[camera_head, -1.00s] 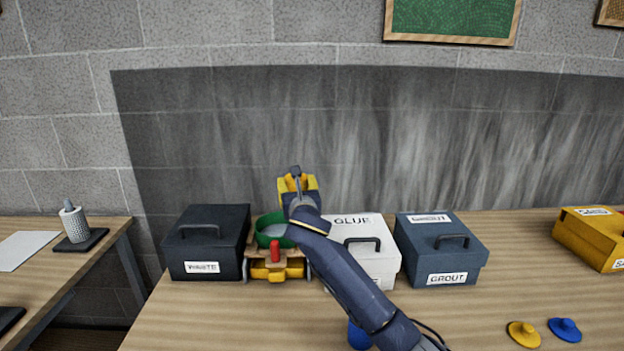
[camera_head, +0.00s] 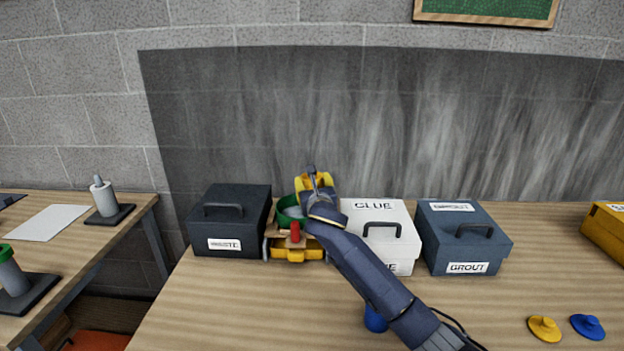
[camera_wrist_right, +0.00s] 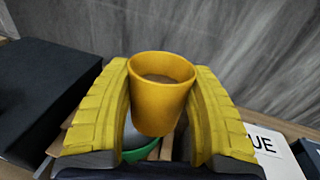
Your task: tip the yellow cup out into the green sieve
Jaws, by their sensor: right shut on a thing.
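The yellow cup (camera_wrist_right: 160,95) is held between the two yellow fingers of my right gripper (camera_wrist_right: 160,100), shut on its sides. In the wrist view its mouth faces up and something brownish shows inside. The green sieve (camera_wrist_right: 140,155) is partly hidden below and behind the cup. In the head view my right gripper (camera_head: 313,182) is above and slightly right of the green sieve (camera_head: 281,214), which sits on a wooden stand (camera_head: 278,232). Cup and yellow fingers are hard to tell apart there. My left gripper is not in view.
A dark box (camera_head: 230,220) stands left of the stand. A white GLUE box (camera_head: 385,212) and a blue-grey GROUT box (camera_head: 463,237) stand right. A red object (camera_head: 295,232) is at the stand's front. Yellow (camera_head: 544,328) and blue (camera_head: 587,326) lids lie at right front.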

